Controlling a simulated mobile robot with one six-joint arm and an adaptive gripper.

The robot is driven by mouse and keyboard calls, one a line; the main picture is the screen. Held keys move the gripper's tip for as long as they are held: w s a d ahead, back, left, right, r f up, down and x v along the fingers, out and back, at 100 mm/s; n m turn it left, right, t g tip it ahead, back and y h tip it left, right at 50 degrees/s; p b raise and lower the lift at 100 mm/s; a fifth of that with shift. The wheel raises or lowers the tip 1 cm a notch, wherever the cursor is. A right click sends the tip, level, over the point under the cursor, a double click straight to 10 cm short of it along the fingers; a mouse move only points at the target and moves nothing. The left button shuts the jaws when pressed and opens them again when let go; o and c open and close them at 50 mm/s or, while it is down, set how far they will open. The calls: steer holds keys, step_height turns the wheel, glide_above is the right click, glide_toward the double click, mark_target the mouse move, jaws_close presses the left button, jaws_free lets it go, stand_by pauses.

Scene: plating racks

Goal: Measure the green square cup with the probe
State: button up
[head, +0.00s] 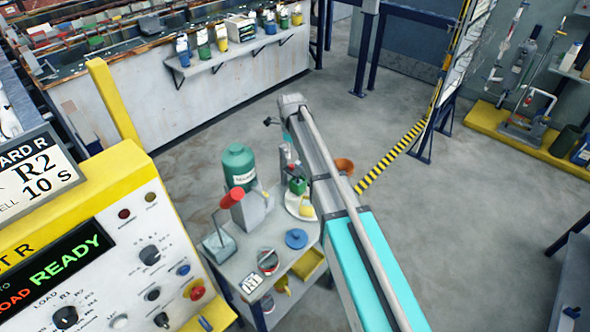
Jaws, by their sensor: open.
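My gripper (287,160) seems to hang just above and left of the green cup, below the end of my arm. It is small, partly hidden and open. I cannot tell whether it touches anything. I cannot make out the probe for certain; a grey block with a red-handled tool (232,198) stands at the cart's left.
The cart (236,262) also bears a big green bottle (239,168), a blue disc (296,238) and a round dish (268,261). A yellow control console (110,240) stands at the left.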

mark_target(292, 166)
steer(key=shift+f+b, duration=3.3)
steer(key=shift+f, duration=0.3)
jaws_close()
